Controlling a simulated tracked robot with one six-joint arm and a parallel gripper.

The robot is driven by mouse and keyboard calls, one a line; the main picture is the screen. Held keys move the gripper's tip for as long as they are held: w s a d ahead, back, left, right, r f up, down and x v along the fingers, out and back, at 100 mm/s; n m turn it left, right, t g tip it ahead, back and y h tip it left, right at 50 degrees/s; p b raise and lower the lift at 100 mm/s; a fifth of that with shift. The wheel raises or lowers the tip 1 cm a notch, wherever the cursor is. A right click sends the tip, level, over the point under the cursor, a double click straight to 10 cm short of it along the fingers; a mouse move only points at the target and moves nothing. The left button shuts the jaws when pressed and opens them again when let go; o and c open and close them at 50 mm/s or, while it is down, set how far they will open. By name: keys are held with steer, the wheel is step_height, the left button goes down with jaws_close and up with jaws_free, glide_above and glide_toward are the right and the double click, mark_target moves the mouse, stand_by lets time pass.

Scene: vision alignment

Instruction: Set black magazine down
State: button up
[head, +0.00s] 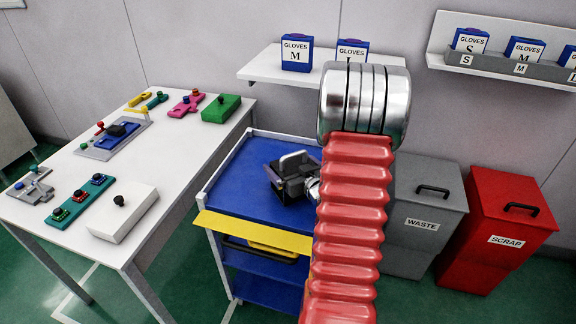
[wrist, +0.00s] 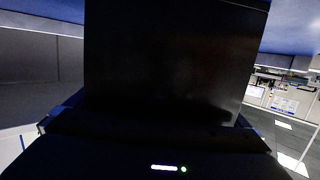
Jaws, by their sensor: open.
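The black magazine (head: 284,168), a dark box with a light grey handle on top, is on or just above the blue top of the cart (head: 250,160); I cannot tell if it touches. In the wrist view the magazine (wrist: 170,60) is a large dark block that fills the middle, close in front of my gripper. My gripper (head: 299,187) is dark and sits right against the magazine at the cart's right side, partly hidden behind my red arm. Its jaws are open, but the fingertips are hard to make out against the dark box.
A white table (head: 150,150) with several coloured fixtures stands left of the cart. A grey waste bin (head: 425,205) and a red scrap bin (head: 505,225) stand to the right. A shelf (head: 270,68) with glove boxes is behind. The cart's left top is clear.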

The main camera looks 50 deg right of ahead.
steer(key=v, duration=1.2)
steer(key=shift+s, duration=0.15)
stand_by(0.7)
